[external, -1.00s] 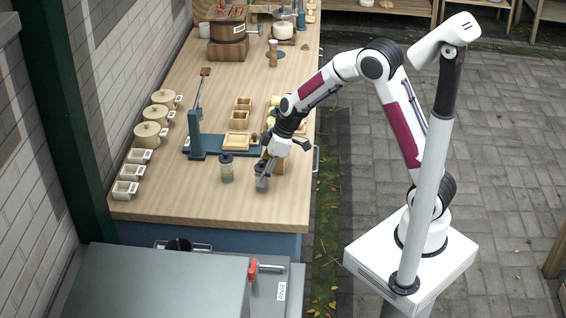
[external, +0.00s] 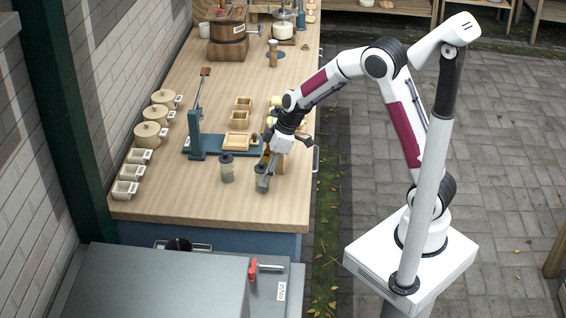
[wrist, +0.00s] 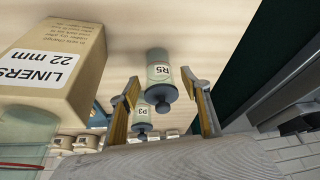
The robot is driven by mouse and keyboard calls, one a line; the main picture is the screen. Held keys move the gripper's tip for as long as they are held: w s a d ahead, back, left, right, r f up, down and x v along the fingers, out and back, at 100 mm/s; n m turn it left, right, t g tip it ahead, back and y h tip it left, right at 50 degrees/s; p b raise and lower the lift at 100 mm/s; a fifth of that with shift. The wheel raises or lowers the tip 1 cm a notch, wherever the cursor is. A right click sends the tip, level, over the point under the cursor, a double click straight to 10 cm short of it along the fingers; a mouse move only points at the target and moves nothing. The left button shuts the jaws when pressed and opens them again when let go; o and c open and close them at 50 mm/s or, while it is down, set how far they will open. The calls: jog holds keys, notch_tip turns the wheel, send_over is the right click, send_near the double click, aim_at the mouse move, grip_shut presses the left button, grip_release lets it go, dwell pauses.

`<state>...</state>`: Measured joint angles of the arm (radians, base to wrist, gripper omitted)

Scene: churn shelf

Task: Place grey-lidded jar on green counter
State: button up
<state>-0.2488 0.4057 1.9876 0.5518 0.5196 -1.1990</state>
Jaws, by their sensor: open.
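A jar with a grey-blue lid, labelled R5 (wrist: 158,72), shows in the wrist view between my open fingers. It appears to be the right-hand jar (external: 261,180) near the front of the wooden counter in the external view. A second grey-lidded jar (external: 226,171) stands to its left; it also shows smaller in the wrist view (wrist: 141,127). My gripper (external: 269,173) is at the right-hand jar, its fingers (wrist: 160,84) spread on either side. Contact cannot be told. I cannot identify a green counter.
A cardboard box marked LINERS 22 mm (wrist: 62,66) stands close beside my fingers. A blue stand with a wooden tray (external: 237,142) lies behind the jars. Lidded pots (external: 147,135) line the left edge. The front counter top (external: 200,202) is clear. A grey unit (external: 160,280) stands in front.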

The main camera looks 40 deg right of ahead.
jog(key=v, duration=0.3)
jog(key=w+v, duration=0.1)
jog(key=shift+s+d+r, duration=0.15)
jog(key=shift+d+r, duration=0.05)
jog(key=shift+d, duration=0.1)
jog(key=shift+v, duration=0.8)
jog(key=shift+s, duration=0.1)
jog(key=s+d+r+m+t+h, duration=0.15)
jog(key=s+d+r+m, duration=0.35)
jog(key=s+d+r, duration=0.5)
jog(key=s+d+r+m+t+h, duration=0.1)
jog(key=s+d+m, duration=0.2)
jog(key=s, duration=0.5)
jog(key=s+d+r+m+h, duration=0.1)
jog(key=s+d+m, duration=0.2)
jog(key=s, duration=0.5)
jog(key=shift+d+t, duration=0.35)
jog(key=shift+d, duration=0.3)
